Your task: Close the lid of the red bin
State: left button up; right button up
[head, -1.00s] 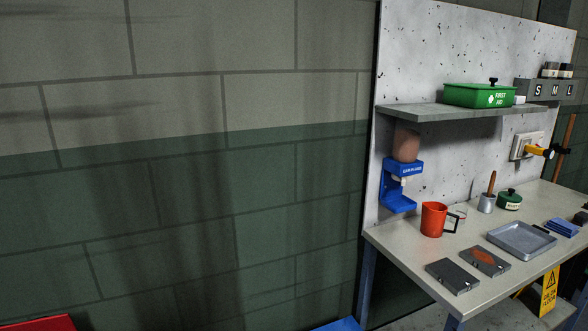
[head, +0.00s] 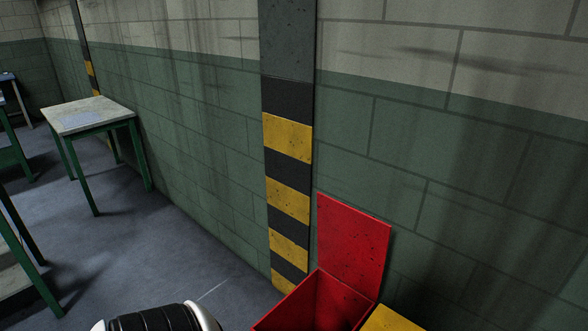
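The red bin (head: 338,303) stands at the bottom of the head view, right of centre, close to the wall. Its red lid (head: 352,245) is open and stands up at the back, leaning near the wall. The bin's lower part is cut off by the frame's edge. Neither of my grippers is in view.
A yellow surface (head: 392,320), perhaps another bin, is right beside the red bin. A pillar with yellow and black stripes (head: 288,198) rises behind the bin's left. A green-legged table (head: 92,114) stands at the left. The floor (head: 160,240) between is clear.

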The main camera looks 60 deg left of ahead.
aim_at(353, 244)
jog(key=j+u, duration=0.1)
jog(key=u, duration=1.6)
